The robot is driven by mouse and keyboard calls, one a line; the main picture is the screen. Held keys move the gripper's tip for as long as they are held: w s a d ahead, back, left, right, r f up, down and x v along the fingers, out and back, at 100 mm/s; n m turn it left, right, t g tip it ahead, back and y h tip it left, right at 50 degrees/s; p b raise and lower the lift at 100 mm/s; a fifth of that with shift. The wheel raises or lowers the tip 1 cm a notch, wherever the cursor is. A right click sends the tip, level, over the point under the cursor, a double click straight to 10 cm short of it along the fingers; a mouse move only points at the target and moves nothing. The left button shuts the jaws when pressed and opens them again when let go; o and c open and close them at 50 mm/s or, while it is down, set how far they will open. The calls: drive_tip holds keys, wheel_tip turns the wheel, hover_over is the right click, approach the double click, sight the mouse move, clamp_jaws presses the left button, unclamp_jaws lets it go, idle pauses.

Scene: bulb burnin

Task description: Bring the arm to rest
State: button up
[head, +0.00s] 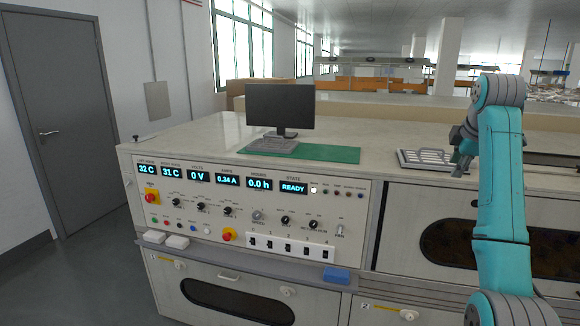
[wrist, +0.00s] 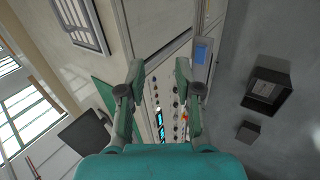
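My teal arm (head: 502,190) stands at the right of the head view, bent at the elbow. My gripper (wrist: 160,75) shows in the wrist view with its two fingers apart and nothing between them. In the head view my gripper (head: 462,160) is seen edge-on in front of the bench top, partly hidden by my arm. Beyond the open fingers in the wrist view lies the control panel (wrist: 165,110) with its knobs and displays. The gripper appears clear of the panel and the bench.
The bench (head: 215,135) carries a monitor (head: 280,106), a green mat (head: 335,154) and a grey slotted tray (head: 425,158). A blue block (head: 336,275) lies on the front ledge. Dark boxes (wrist: 267,90) stand on the floor in the wrist view. Floor at the left is free.

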drive_tip(key=a+f+m+t, duration=0.1)
drive_tip(key=a+f+m, duration=0.15)
drive_tip(key=f, duration=1.25)
drive_tip(key=a+f+m+t, duration=0.1)
drive_tip(key=a+f, duration=0.2)
drive_tip(key=f, duration=1.2)
drive_tip(key=s+a+f+m+t, duration=0.15)
drive_tip(key=s+a+f, duration=0.25)
drive_tip(key=s+f, duration=0.6)
drive_tip(key=s+a+f+m, duration=0.2)
drive_tip(key=s+a+f, duration=0.3)
drive_tip(key=s+f, duration=0.5)
drive_tip(key=s+a+f+m+t, duration=0.1)
drive_tip(key=s+a+f+m, duration=0.15)
drive_tip(key=s, duration=0.95)
drive_tip(key=s+a+f+m+t, duration=0.1)
drive_tip(key=s+a+f, duration=0.25)
drive_tip(key=s, duration=0.85)
drive_tip(key=s+a+r+m+t+y, duration=0.1)
drive_tip(key=s+r+m, duration=0.1)
drive_tip(key=s+r, duration=0.6)
drive_tip(key=s+a+r+m+t, duration=0.1)
drive_tip(key=s+a+r+m, duration=0.1)
drive_tip(key=s+r, duration=0.6)
drive_tip(key=s, duration=0.5)
drive_tip(key=shift+s+r+y, duration=0.15)
drive_tip(key=shift+s+y, duration=0.2)
drive_tip(key=shift+y, duration=0.05)
